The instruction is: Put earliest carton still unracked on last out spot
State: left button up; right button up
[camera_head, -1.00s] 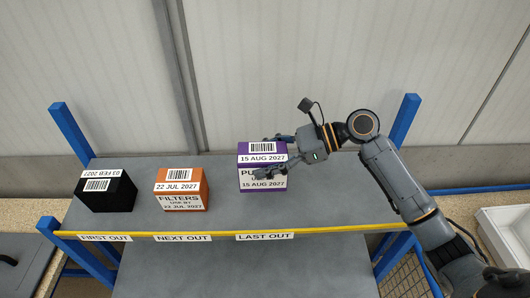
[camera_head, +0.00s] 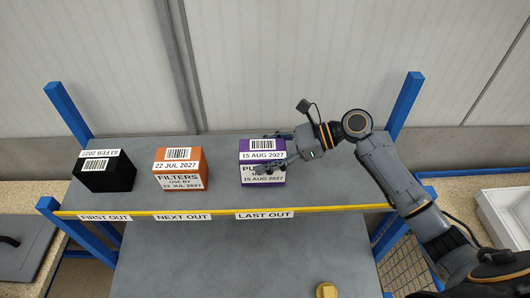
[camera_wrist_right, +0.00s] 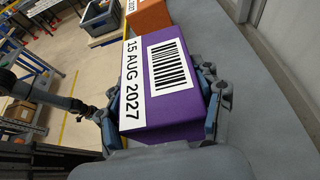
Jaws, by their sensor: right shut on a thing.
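A purple carton (camera_head: 264,176) labelled 15 AUG 2027 stands on the grey shelf behind the LAST OUT label (camera_head: 264,215). My right gripper (camera_head: 272,160) is shut on it from the right. In the right wrist view the purple carton (camera_wrist_right: 165,110) sits between the two fingers. An orange FILTERS carton (camera_head: 180,168) dated 22 JUL 2027 stands behind the NEXT OUT label (camera_head: 184,217). A black carton (camera_head: 105,172) dated 03 FEB 2027 stands behind the FIRST OUT label (camera_head: 104,217). My left gripper is not in view.
The shelf (camera_head: 340,180) has a yellow front edge and blue posts (camera_head: 406,105). Its right part is free of cartons. A white tray (camera_head: 505,215) stands at the right. A small yellow object (camera_head: 326,290) shows at the bottom edge.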

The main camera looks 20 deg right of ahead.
jog(key=shift+f, duration=0.45)
dwell(0.3)
jog(key=o, duration=1.5)
jog(key=shift+c, duration=0.2)
jog(key=v, duration=1.2)
